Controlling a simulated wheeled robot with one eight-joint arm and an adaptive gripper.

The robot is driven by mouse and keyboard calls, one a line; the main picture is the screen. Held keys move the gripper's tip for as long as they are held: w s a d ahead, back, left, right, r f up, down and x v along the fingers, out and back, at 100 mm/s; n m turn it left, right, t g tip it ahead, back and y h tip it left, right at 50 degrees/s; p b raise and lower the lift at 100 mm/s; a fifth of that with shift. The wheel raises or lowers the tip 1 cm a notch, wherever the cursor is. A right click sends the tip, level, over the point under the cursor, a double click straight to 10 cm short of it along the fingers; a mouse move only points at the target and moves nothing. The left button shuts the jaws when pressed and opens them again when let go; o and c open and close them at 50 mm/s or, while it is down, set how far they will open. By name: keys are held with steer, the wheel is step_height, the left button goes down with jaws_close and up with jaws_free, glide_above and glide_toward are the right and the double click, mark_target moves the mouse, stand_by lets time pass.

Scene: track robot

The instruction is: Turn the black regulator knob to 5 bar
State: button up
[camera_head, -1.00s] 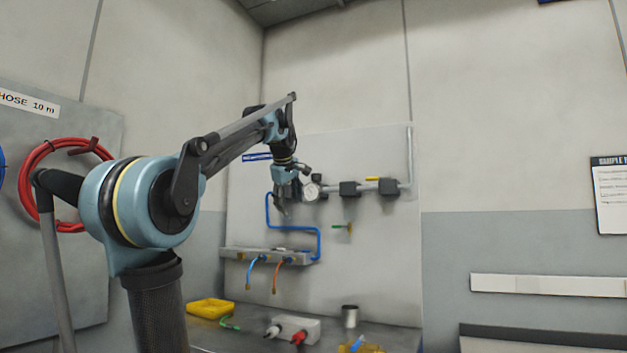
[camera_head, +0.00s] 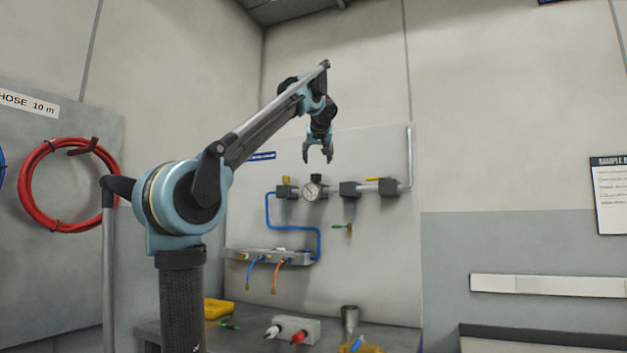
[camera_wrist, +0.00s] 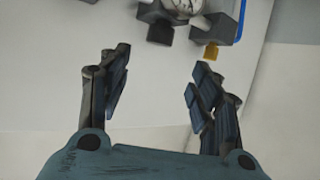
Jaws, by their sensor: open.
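The black regulator knob (camera_head: 316,178) is small and sits on top of the regulator, just above the round white pressure gauge (camera_head: 311,191) on the wall panel. In the wrist view the knob (camera_wrist: 160,33) shows near the top, below its dark block and beside the partly cut-off gauge (camera_wrist: 182,6). My gripper (camera_head: 318,160) points down in the head view, above the knob and apart from it. In the wrist view my gripper (camera_wrist: 160,72) has its fingers spread wide with nothing between them. The gauge reading is too small to tell.
A yellow knob (camera_head: 287,179) sits on the block left of the gauge. A yellow lever (camera_head: 372,179) and pipe are to the right. A blue hose (camera_head: 268,210) loops down to a manifold (camera_head: 270,257). The panel above the fittings is clear.

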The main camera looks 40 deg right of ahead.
mark_target(316, 175)
steer(key=x, duration=1.4)
steer(key=shift+w+f, duration=0.1)
steer(key=shift+f, duration=0.05)
steer(key=c, duration=1.1)
